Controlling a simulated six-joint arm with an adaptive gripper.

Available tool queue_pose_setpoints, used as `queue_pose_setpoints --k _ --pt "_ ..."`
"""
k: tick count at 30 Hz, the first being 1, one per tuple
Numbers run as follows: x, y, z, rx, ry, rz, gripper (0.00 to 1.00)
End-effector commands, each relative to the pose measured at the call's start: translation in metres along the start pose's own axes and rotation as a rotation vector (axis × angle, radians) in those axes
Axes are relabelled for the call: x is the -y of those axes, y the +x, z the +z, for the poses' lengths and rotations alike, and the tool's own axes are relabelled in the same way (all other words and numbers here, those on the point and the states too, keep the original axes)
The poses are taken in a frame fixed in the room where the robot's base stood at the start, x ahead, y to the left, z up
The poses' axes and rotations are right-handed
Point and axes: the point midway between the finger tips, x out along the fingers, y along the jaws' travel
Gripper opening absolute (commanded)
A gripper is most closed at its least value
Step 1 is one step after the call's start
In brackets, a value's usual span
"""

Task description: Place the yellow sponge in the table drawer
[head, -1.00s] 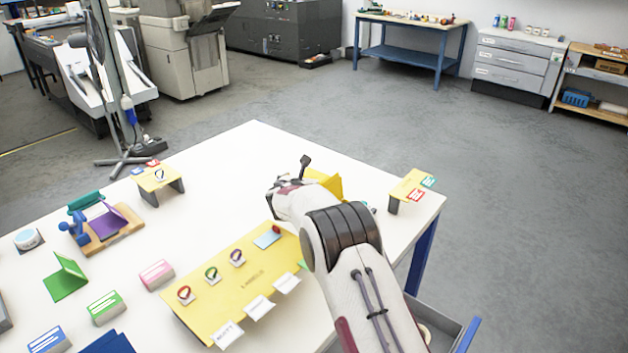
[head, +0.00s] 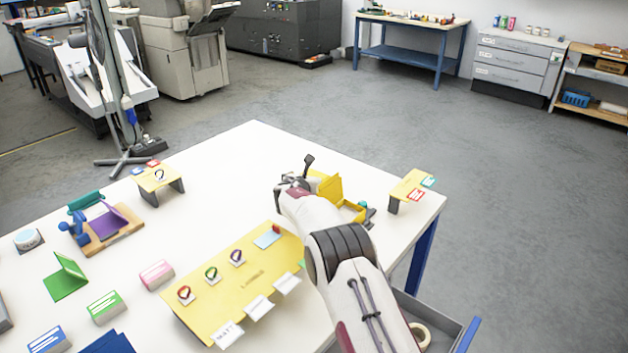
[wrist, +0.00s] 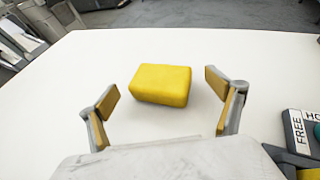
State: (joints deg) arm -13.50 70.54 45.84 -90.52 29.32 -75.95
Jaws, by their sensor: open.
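The yellow sponge (wrist: 161,84) lies flat on the white table in the wrist view. It is between and slightly ahead of the two spread fingers of my gripper (wrist: 162,92), with a gap on each side. In the head view my gripper (head: 292,183) is low over the far part of the table, and I cannot make out the sponge there. The table drawer (head: 428,306) is pulled out at the lower right, with a blue front. My arm hides part of it.
A tan ring, like a tape roll (head: 421,335), is in the drawer. A yellow open case (head: 331,187) stands right beside my gripper. A small yellow stand (head: 409,188) is at the right edge. A yellow board with rings (head: 245,280) lies to the left of my arm.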

Motion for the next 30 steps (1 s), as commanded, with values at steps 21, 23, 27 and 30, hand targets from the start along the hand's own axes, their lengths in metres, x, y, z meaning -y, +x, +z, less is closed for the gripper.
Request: queue_pose_setpoints --k 21,23,27,30 --pt "0.0001 0.0033 0.0006 0.001 0.0 0.001 0.84" --pt "0.0001 0.0033 0.0005 0.001 0.0 0.001 0.69" --pt "0.0001 0.0033 0.0004 0.001 0.0 0.001 0.61" --pt "0.0001 0.0033 0.0005 0.001 0.0 0.001 0.58"
